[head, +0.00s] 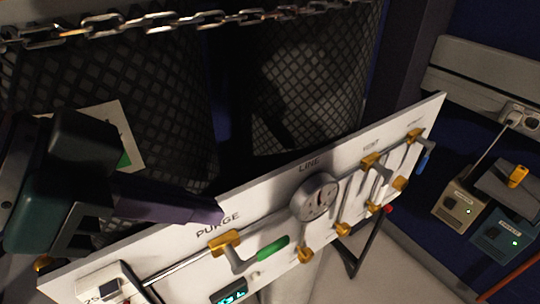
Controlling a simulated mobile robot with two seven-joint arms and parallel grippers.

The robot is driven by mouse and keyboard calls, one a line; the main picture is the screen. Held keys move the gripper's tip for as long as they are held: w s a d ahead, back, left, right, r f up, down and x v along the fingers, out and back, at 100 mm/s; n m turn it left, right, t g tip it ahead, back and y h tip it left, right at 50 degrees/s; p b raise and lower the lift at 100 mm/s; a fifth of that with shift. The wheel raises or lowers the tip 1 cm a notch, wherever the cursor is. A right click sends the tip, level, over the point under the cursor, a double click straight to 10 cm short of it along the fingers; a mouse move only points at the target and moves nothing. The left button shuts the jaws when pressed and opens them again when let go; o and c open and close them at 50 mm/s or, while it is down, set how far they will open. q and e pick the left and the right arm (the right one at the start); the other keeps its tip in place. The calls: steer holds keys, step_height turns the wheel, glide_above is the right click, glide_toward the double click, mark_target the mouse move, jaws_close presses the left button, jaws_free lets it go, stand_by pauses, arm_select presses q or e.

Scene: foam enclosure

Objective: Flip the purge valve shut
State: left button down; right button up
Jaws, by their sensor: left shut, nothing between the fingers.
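The purge valve (226,241) sits on the white panel (270,203) below the word PURGE. It has a yellow body on a metal pipe, and its lever ends in a green grip (272,249). The grip points right and lies roughly along the pipe's direction. My left gripper (217,213) comes in from the left, shut and empty. Its dark purple fingertips are just above the PURGE label, up and left of the valve, and look apart from the lever. My right gripper is out of view.
A round LINE gauge (315,196) and several other yellow-fitted valves, one with a blue grip (422,162), are to the right. A small display (229,292) sits below the purge valve. A chain (150,25) crosses the top before mesh-covered cylinders (310,80). Small boxes (459,208) stand far right.

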arm_select(q)
steer(key=b, duration=0.2)
glide_above(281, 240)
steer(key=s+a, duration=0.2)
steer(key=a, duration=0.1)
steer(key=f, duration=0.7)
steer(key=shift+d, duration=0.25)
step_height(281, 240, down, 3)
steer(key=shift+w+d+f+b, duration=0.1)
steer(key=shift+d+f+b, duration=0.05)
steer(key=shift+b, duration=0.15)
steer(key=shift+f, duration=0.4)
